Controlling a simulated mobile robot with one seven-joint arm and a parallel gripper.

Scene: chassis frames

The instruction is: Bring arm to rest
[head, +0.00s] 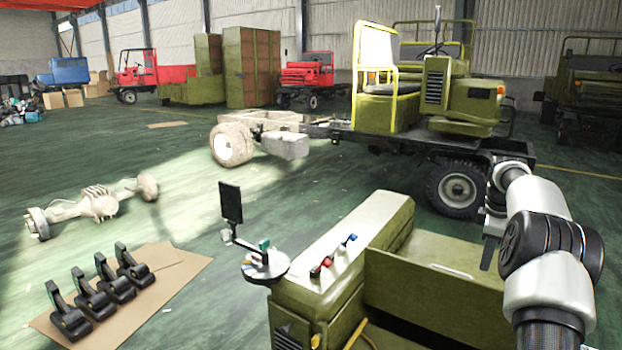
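My arm (540,245) shows at the right of the head view, white and grey with black joint covers. It rises from the bottom edge and bends over at the top. My gripper (489,252) hangs at its far end, pointing down above the right part of an olive-green body part (430,285). It is small and seen from the side. I cannot tell whether its fingers are apart, and I see nothing held in it.
Small red (320,267) and blue (348,240) items lie on the body part. A round tray (265,267) with a dark upright panel (231,202) stands at its left. Several black pedals (92,293) lie on cardboard (180,272).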

